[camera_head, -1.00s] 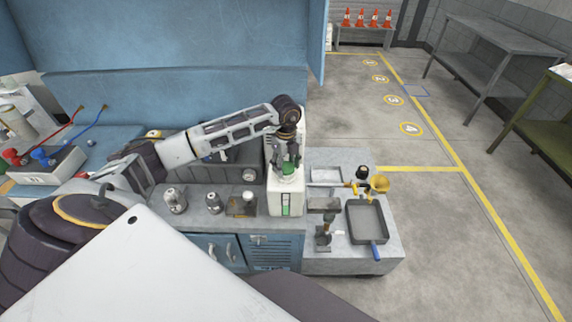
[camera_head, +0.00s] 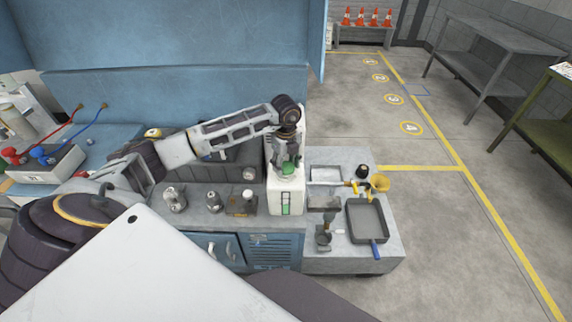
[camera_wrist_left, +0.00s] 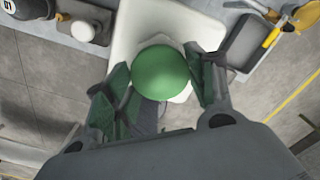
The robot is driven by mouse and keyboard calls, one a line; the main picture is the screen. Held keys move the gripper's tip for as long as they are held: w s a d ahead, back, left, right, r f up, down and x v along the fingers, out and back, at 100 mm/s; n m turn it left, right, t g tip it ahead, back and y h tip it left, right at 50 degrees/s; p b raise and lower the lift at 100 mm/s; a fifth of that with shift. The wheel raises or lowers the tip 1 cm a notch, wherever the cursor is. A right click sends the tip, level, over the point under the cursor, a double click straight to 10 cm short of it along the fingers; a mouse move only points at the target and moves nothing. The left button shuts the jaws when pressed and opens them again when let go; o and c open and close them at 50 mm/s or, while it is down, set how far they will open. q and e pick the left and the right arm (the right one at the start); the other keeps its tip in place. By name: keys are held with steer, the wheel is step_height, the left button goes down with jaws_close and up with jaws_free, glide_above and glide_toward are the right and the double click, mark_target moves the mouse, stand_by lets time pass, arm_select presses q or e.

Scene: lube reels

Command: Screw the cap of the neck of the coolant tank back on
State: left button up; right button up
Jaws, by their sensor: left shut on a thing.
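The coolant tank (camera_head: 286,203) is a white upright box with a green level window on its front, at the right end of the blue bench. The green cap (camera_wrist_left: 161,72) is at the neck on top of the tank, which also shows in the left wrist view (camera_wrist_left: 135,35). My left gripper (camera_head: 287,170) points down over the tank, and in the left wrist view its fingers (camera_wrist_left: 160,85) close on both sides of the cap. The neck's thread is hidden under the cap, so I cannot tell how tightly it sits. My right gripper is not in view.
Metal fittings (camera_head: 175,199) stand on the bench left of the tank. A grey side table holds a dark tray (camera_head: 367,222), a yellow funnel (camera_head: 380,181) and a standing tool (camera_head: 323,235). Open floor lies to the right.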

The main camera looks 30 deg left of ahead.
arm_select(q)
steer(key=shift+m+b, duration=0.6)
steer(key=shift+m, duration=1.9)
steer(key=shift+b, duration=0.35)
steer(key=shift+m+b, duration=0.4)
steer(key=shift+m, duration=0.9)
steer(key=shift+m+b, duration=0.4)
steer(key=shift+m, duration=0.9)
